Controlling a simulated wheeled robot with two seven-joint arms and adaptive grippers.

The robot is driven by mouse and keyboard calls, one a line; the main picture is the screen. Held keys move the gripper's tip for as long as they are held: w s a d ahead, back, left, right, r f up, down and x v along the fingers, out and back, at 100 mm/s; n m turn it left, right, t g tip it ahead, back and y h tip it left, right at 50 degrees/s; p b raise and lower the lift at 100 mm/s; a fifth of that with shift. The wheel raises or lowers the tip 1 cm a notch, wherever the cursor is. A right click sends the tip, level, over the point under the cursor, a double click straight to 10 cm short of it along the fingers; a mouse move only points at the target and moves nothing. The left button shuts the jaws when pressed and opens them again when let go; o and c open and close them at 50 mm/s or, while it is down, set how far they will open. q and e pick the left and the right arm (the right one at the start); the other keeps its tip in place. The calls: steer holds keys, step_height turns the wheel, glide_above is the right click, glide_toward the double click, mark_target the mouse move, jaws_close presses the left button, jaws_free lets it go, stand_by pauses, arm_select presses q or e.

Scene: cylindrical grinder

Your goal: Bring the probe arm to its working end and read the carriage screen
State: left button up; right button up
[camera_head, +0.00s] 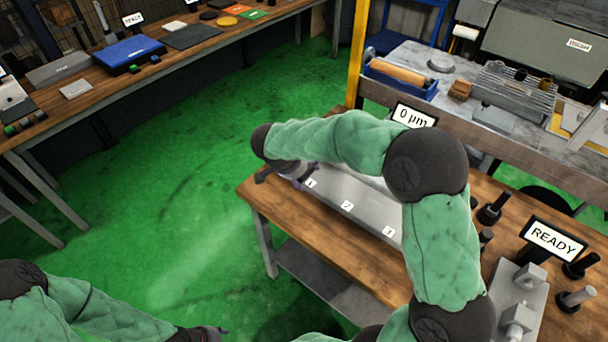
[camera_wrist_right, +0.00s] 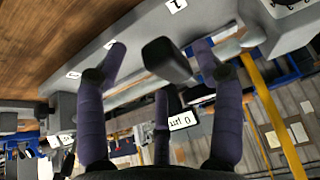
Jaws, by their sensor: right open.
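My right gripper (camera_head: 290,172) is at the left end of the long grey grinder bed (camera_head: 362,213), which bears small white labels. In the right wrist view its purple fingers (camera_wrist_right: 160,62) are spread apart. A dark block-shaped handle (camera_wrist_right: 168,58), perhaps the probe arm's, shows between them; whether a finger touches it is unclear. The carriage screen (camera_head: 412,116) reads "0 µm" and is partly covered by my right arm; it also shows upside down in the right wrist view (camera_wrist_right: 184,120). My left gripper (camera_head: 205,333) is low at the bottom edge, its fingers too small to judge.
A "READY" screen (camera_head: 553,238) and several dark knobs stand at the right of the wooden bench (camera_head: 262,206). A cluttered grey table (camera_head: 400,62) stands behind. Another bench with a blue case (camera_head: 128,52) is at upper left. The green floor (camera_head: 190,190) between is clear.

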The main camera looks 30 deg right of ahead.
steer(key=v, duration=1)
steer(key=shift+s, duration=0.1)
stand_by(0.7)
steer(key=s+a+f+n+g+y, duration=0.1)
steer(key=s+a+f+n+y, duration=0.3)
steer(key=f, duration=0.7)
steer(key=s+a+f+n+g+y, duration=0.1)
steer(key=s+a+f+n+y, duration=0.3)
steer(key=f, duration=0.6)
steer(key=s+a+f+n+g+y, duration=0.1)
steer(key=s+a+f, duration=0.2)
steer(key=a+f, duration=0.55)
steer(key=s+d+f+n+t, duration=0.1)
steer(key=s+d+f+n, duration=0.1)
steer(key=s+f, duration=0.7)
step_height(320, 180, down, 2)
steer(key=shift+d+f, duration=0.15)
steer(key=shift+f, duration=0.05)
